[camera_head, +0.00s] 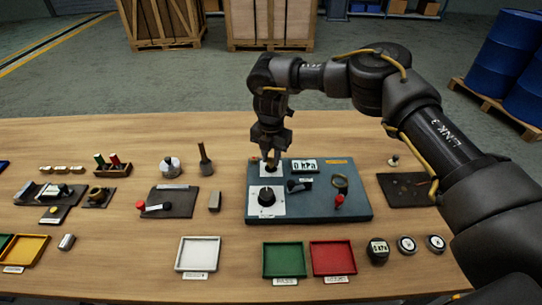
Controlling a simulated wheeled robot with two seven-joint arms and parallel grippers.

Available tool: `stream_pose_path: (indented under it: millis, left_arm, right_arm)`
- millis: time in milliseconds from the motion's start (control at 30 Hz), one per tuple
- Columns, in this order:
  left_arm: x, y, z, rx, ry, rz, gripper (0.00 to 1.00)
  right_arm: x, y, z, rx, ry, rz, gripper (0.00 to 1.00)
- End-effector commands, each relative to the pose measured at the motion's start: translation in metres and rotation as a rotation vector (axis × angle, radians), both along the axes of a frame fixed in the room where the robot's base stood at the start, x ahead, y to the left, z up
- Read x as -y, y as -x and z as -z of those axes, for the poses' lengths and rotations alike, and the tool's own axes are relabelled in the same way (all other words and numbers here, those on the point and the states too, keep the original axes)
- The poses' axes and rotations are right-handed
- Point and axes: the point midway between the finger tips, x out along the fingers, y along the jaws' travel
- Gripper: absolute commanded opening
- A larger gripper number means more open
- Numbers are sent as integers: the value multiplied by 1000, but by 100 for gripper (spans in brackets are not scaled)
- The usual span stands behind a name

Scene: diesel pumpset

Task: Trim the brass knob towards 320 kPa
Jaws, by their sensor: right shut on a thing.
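A blue-grey panel (305,208) lies on the wooden table. My right gripper (271,157) points down over its upper left corner and is shut on a small brass-coloured knob (271,166) above a white plate. The fingers hide most of this knob. A display (304,166) just right of it appears to read 0 kPa. A large black knob (267,197) sits on a white dial plate below. My left gripper is not in view.
White (198,270), green (284,276) and red (333,275) trays lie along the front, with several round gauges (378,251) to their right. Dark plates with small parts stand left (168,202) and right (395,190). Bare table lies behind the panel.

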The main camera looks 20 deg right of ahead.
Motion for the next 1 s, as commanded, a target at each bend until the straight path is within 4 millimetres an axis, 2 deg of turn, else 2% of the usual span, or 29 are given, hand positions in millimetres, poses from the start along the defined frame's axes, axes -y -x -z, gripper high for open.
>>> stream_pose_path:
  millis: [367, 400, 567, 867, 1000]
  left_arm:
    - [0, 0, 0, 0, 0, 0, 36]
    - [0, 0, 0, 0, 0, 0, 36]
    - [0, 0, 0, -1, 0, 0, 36]
    - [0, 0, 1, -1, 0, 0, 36]
    - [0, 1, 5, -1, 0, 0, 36]
  right_arm:
    - [1, -1, -1, 5, 2, 7, 2]
    - [1, -1, -1, 5, 2, 7, 26]
    - [1, -1, -1, 4, 2, 6, 47]
    - [0, -1, -2, 2, 1, 5, 47]
    - [0, -1, -15, 5, -1, 5, 47]
